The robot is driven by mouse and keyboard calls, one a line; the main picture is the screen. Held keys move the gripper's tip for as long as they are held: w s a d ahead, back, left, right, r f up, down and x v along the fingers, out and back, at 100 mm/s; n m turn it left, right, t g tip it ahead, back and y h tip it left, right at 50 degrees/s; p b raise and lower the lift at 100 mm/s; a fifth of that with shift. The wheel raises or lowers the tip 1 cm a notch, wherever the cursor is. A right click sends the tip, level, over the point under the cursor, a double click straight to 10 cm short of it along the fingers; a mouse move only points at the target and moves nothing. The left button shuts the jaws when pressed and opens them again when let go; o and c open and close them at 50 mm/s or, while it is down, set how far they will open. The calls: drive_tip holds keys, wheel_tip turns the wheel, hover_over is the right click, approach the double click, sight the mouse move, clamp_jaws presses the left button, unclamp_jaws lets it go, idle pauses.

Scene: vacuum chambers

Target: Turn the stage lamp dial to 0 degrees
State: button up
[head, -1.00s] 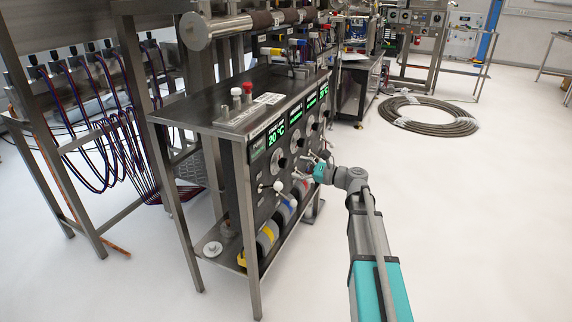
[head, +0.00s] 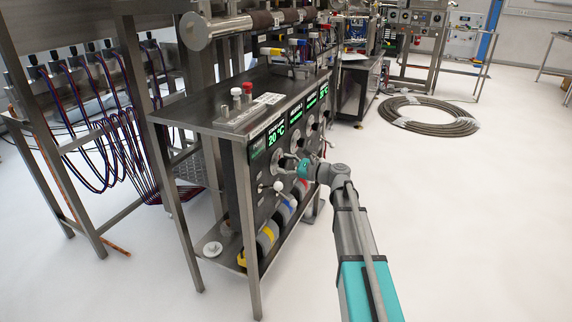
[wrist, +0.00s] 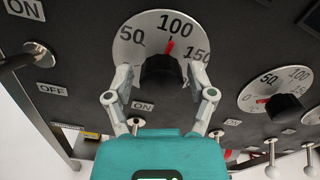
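A round white dial (wrist: 147,35) on the dark panel shows in the wrist view, marked 50, 100 and 150. Its black knob (wrist: 161,73) has a red pointer near 100. My gripper (wrist: 160,82) is open, with one finger on each side of the knob; I cannot tell whether they touch it. In the head view my gripper (head: 292,160) is at the panel front, below the leftmost green display (head: 277,135), which reads 20 °C. The gripper partly hides the dials there. The lamp label is too small to read surely.
A second dial (wrist: 270,92) with a black knob is to the right. A lever switch (wrist: 18,64) with ON and OFF labels is to the left. White-knobbed levers (wrist: 272,171) stick out below. The floor right of the bench is clear up to a coiled hose (head: 428,128).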

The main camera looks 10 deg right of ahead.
drive_tip(key=c, duration=0.6)
drive_tip(key=shift+d, duration=0.25)
drive_tip(key=shift+c, duration=0.8)
drive_tip(key=shift+a, duration=0.2)
drive_tip(key=shift+n, duration=0.3)
